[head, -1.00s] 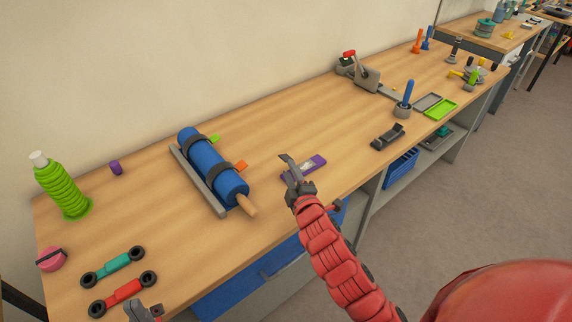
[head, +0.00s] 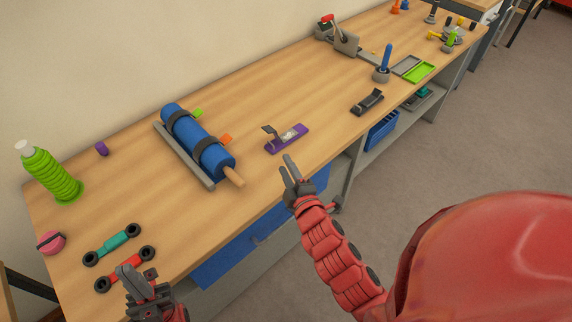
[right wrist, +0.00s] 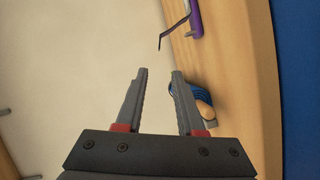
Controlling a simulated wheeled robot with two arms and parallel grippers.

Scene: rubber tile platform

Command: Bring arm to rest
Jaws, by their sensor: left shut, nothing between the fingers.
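My right gripper (head: 289,168) is at the front edge of the workbench (head: 330,115), below the purple tool in the head view. In the right wrist view its fingers (right wrist: 161,78) are apart with nothing between them. The purple tool (head: 287,139) lies on the bench with a dark bent piece (head: 268,131) sticking up at its left end. It is apart from my right gripper. My left gripper (head: 140,281) is low at the left, near the red double-ended piece (head: 125,270), with its fingers together and empty.
A blue roller (head: 195,138) lies in a grey cradle behind. A dark holder (head: 367,102) lies right of the purple tool. Open floor (head: 450,150) is to the right.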

